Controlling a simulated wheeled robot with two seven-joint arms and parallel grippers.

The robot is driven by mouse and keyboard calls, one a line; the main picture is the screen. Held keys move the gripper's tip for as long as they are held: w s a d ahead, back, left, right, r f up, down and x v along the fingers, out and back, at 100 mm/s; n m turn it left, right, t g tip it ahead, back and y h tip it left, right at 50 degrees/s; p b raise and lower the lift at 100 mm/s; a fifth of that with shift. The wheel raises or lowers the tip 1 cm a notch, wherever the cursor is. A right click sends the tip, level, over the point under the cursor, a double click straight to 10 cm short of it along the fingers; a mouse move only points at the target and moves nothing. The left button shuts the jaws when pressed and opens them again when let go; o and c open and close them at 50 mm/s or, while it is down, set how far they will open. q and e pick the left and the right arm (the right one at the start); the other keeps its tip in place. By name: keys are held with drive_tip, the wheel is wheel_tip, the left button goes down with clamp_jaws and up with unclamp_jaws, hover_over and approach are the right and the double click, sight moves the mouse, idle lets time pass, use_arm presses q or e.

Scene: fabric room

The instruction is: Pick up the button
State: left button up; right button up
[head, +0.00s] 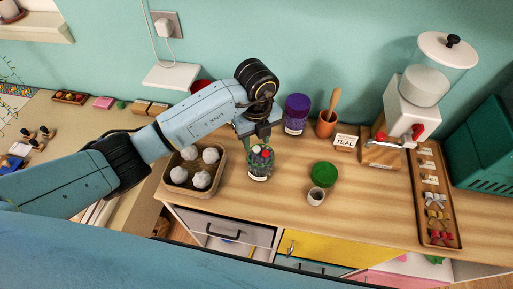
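A small clear jar (259,171) with a pale label stands on the wooden counter. It holds small dark, red and pink pieces (263,153) that look like buttons; single ones are too small to make out. My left gripper (260,142) points down right at the jar's mouth. Its fingertips are close to the top pieces, partly hidden, and I cannot tell whether they are apart or hold a button. My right gripper is not in view.
A basket (163,187) with white lumps stands left of the jar. A purple jar (296,113) and a terracotta pot (326,124) stand behind. A green lid (323,174) and small cup (316,197) lie right. A bow tray (420,200) and dispenser (398,105) stand farther right.

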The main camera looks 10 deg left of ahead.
sight(257, 149)
use_arm(q)
wheel_tip(257, 149, down, 2)
drive_tip(key=shift+f, duration=0.1)
drive_tip(key=shift+s+f, duration=0.15)
drive_tip(key=shift+s+f, duration=0.15)
clamp_jaws()
